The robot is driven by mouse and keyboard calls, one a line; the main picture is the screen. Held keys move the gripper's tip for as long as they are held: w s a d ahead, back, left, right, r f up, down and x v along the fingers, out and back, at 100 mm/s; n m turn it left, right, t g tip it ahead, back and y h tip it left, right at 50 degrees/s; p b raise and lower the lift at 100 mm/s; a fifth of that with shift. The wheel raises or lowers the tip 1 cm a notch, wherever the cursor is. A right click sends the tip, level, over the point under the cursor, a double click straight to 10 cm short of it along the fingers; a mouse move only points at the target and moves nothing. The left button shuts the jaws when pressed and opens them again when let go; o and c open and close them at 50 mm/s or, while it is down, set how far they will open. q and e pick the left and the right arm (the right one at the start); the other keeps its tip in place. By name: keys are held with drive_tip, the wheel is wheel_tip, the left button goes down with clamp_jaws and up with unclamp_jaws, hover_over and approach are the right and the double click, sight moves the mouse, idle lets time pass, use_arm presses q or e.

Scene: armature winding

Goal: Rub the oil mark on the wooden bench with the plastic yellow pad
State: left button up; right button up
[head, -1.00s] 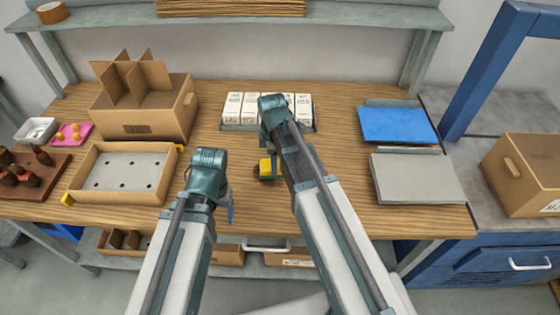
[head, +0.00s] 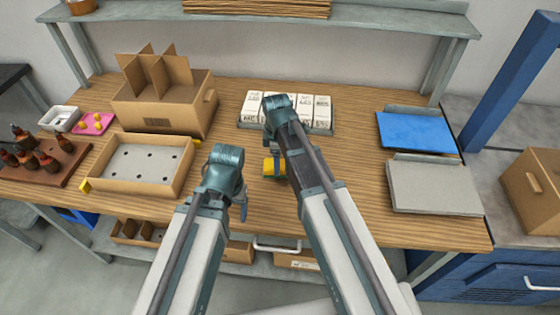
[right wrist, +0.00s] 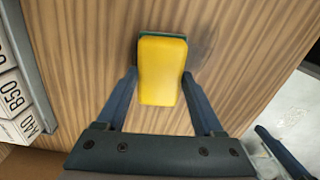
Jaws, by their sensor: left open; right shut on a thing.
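The yellow pad (right wrist: 162,70) is held between the fingers of my right gripper (right wrist: 160,78), low over the wooden bench (head: 330,215). Its green underside shows at the edge. In the head view the pad (head: 273,167) is partly hidden by my right arm. A dark patch (right wrist: 202,48) shows on the wood beside the pad; I cannot tell whether it is the oil mark or shadow. Whether the pad touches the wood is unclear. My left gripper (head: 243,205) is open and empty above the bench's front part, left of the pad.
A tray of white boxes (head: 288,112) stands behind the pad. To the left are a divided carton (head: 160,112), a shallow box with holes (head: 140,165) and a bottle rack (head: 40,170). Blue (head: 415,133) and grey sheets (head: 435,187) lie to the right.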

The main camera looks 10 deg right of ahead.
sight(266, 167)
drive_tip(key=shift+w+a, duration=0.3)
drive_tip(key=shift+a, duration=0.55)
drive_tip(key=shift+w+a, duration=0.25)
drive_tip(key=shift+a, duration=0.55)
drive_tip(key=shift+s, duration=0.1)
use_arm(q)
drive_tip(key=shift+f, duration=0.1)
use_arm(e)
drive_tip(key=shift+s+a, duration=0.25)
drive_tip(key=shift+s, duration=0.65)
drive_tip(key=shift+s+d, duration=0.2)
drive_tip(key=shift+d, duration=0.7)
drive_tip(key=shift+s+d, duration=0.2)
drive_tip(key=shift+d, duration=0.65)
drive_tip(key=shift+d, duration=0.1)
drive_tip(key=shift+s+d+f, duration=0.1)
drive_tip(key=shift+s+d, duration=0.2)
drive_tip(key=shift+d, duration=0.5)
drive_tip(key=shift+s+d, duration=0.25)
drive_tip(key=shift+d, duration=0.5)
